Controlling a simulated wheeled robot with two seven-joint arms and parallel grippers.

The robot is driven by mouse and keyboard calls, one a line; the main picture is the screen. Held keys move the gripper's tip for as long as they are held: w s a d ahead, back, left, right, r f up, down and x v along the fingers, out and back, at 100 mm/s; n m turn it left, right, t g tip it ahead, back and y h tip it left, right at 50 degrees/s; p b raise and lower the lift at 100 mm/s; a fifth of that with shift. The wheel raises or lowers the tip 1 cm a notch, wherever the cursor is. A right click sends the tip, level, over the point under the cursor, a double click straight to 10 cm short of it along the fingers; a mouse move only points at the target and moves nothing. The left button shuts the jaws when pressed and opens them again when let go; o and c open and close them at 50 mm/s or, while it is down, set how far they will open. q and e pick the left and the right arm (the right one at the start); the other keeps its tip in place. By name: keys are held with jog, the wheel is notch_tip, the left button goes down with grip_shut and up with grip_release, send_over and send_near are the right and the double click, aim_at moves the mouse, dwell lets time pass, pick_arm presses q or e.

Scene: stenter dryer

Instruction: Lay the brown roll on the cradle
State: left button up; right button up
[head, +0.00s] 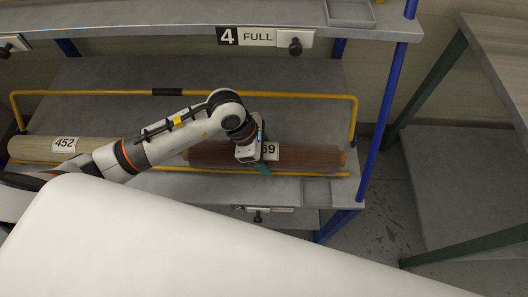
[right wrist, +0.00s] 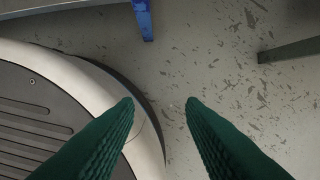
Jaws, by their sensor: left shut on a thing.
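The brown roll (head: 315,157) lies lengthwise on the grey shelf, inside a yellow rail frame (head: 310,97). It bears a white label ending in 69, partly covered by my left gripper. My left gripper (head: 262,162) has come down over the roll near its middle and is shut on it. The roll looks level and at shelf height; I cannot tell whether it is touching the shelf. My right gripper (right wrist: 160,103) shows in the right wrist view, its green fingers apart with nothing between them, above the floor. I cannot pick out the cradle in either view.
A beige roll (head: 32,149) labelled 452 lies left of the brown roll. An upper shelf (head: 180,16) carries a sign (head: 247,37) reading 4 FULL. A blue post (head: 381,125) stands at the shelf's right end. A grey table (head: 500,55) stands at right, beyond a floor gap.

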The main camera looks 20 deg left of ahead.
jog(key=shift+s+f, duration=0.1)
pick_arm(q)
jog(key=o, duration=1.3)
jog(key=shift+c, duration=0.2)
jog(key=shift+o, duration=1)
pick_arm(e)
jog(key=shift+w+r, duration=0.25)
pick_arm(q)
jog(key=p+v, duration=0.1)
jog(key=v, duration=1.1)
pick_arm(e)
jog(key=s+f, duration=0.1)
jog(key=s, duration=0.1)
jog(key=s+f, duration=0.1)
jog(key=shift+s+d+f, duration=0.1)
jog(key=shift+d+f, duration=0.15)
jog(key=shift+f, duration=0.05)
pick_arm(q)
jog(key=shift+s, duration=0.1)
pick_arm(e)
jog(key=shift+s, duration=0.1)
